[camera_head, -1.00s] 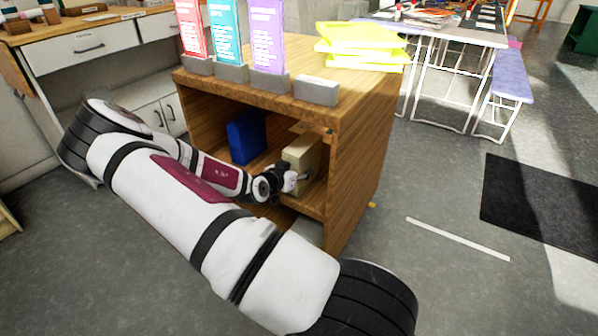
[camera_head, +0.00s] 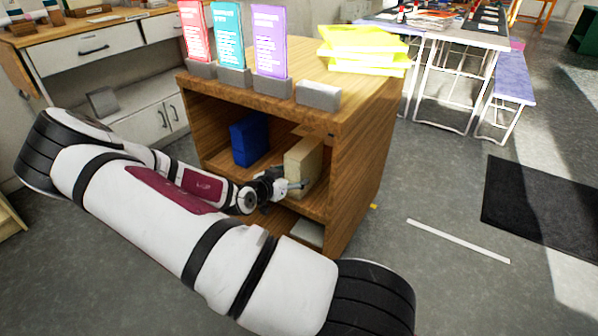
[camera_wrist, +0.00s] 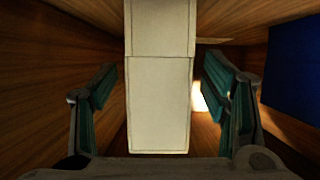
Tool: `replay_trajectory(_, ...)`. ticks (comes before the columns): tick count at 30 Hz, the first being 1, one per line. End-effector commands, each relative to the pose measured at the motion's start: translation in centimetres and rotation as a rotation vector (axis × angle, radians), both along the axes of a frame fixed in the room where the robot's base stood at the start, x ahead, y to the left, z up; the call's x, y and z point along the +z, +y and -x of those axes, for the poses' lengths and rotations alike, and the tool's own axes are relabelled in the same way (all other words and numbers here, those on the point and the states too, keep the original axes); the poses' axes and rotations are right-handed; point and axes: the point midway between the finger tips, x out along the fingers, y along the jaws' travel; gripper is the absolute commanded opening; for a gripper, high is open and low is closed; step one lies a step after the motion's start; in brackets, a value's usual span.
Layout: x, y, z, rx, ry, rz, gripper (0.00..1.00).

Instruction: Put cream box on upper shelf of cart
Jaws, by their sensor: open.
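The cream box (camera_head: 304,165) stands upright on the upper shelf (camera_head: 262,181) of the wooden cart (camera_head: 362,150), near its right wall. My gripper (camera_head: 296,186) is at the open front of that shelf, beside the box. In the wrist view the cream box (camera_wrist: 160,95) stands between the two spread fingers of my gripper (camera_wrist: 160,105), with a gap on each side. The fingers are open and do not appear to touch it. My arm hides part of the cart's front and lower shelf.
A blue box (camera_head: 249,138) stands on the same shelf to the left. The cart's top carries red, teal and purple cards (camera_head: 269,42) in grey holders, an empty grey holder (camera_head: 318,95) and yellow folders (camera_head: 362,48). The floor right of the cart is mostly clear.

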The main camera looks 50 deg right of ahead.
Motion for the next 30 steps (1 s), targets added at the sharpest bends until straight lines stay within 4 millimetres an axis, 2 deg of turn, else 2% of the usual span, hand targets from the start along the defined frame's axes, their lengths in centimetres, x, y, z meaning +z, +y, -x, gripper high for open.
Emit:
replay_trajectory(3, 1.1, 2.4, 0.1, 0.003, 0.0, -0.001, 0.68)
replay_trajectory(9, 2.1, 4.8, 0.3, 0.001, 0.0, 0.0, 0.68)
replay_trajectory(14, 2.1, 5.8, 0.3, 0.001, -0.001, -0.021, 0.68)
replay_trajectory(17, 1.4, 7.2, 0.0, 0.007, 0.002, -0.108, 0.68)
replay_trajectory(20, 0.5, 10.0, -0.8, 0.033, 0.009, -0.266, 0.68)
replay_trajectory(24, 0.3, 15.6, -2.1, 0.112, 0.027, -0.532, 0.68)
replay_trajectory(26, 0.8, 18.3, -2.6, 0.159, 0.038, -0.637, 0.68)
replay_trajectory(30, 3.3, 24.3, -3.2, 0.294, 0.069, -0.855, 0.68)
